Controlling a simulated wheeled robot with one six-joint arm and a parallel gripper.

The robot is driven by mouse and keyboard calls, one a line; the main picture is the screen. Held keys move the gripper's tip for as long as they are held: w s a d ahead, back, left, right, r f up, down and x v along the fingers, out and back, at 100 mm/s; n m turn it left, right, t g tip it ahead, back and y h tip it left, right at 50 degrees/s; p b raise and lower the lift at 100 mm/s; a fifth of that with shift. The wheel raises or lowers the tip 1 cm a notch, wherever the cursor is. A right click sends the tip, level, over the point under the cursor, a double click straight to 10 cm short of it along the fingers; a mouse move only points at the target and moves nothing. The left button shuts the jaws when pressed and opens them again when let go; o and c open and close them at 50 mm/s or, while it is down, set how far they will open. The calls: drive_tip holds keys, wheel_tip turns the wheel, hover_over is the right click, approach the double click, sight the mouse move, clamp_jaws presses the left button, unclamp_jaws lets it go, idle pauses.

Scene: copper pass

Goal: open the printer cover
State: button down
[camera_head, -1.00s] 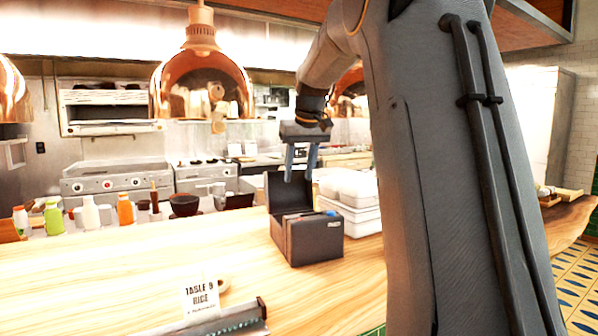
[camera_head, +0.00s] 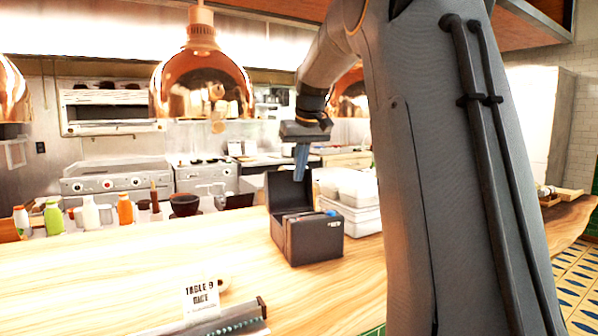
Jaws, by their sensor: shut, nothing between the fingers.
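The printer (camera_head: 315,240) is a dark box on the wooden counter, in the middle of the head view. Its cover (camera_head: 287,192) stands raised at the back, and colored parts show inside the opening. My gripper (camera_head: 301,178) is shut and empty, pointing down at the raised cover's upper right edge. Its fingertips overlap the cover in the picture; I cannot tell whether they touch it.
White stacked containers (camera_head: 352,222) stand close to the printer's right. Several bottles (camera_head: 91,213) and dark bowls (camera_head: 184,205) line the counter's far edge. A copper lamp (camera_head: 201,90) hangs at upper left. A table card (camera_head: 202,298) stands in front. The counter left of the printer is clear.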

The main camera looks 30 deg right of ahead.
idle(0.6)
drive_tip(key=c, duration=1.6)
unclamp_jaws()
drive_tip(key=shift+o, duration=0.2)
drive_tip(key=v, duration=0.7)
drive_tip(key=shift+s+r+b, duration=0.2)
drive_tip(key=shift+r+b, duration=0.15)
drive_tip(key=shift+b, duration=0.05)
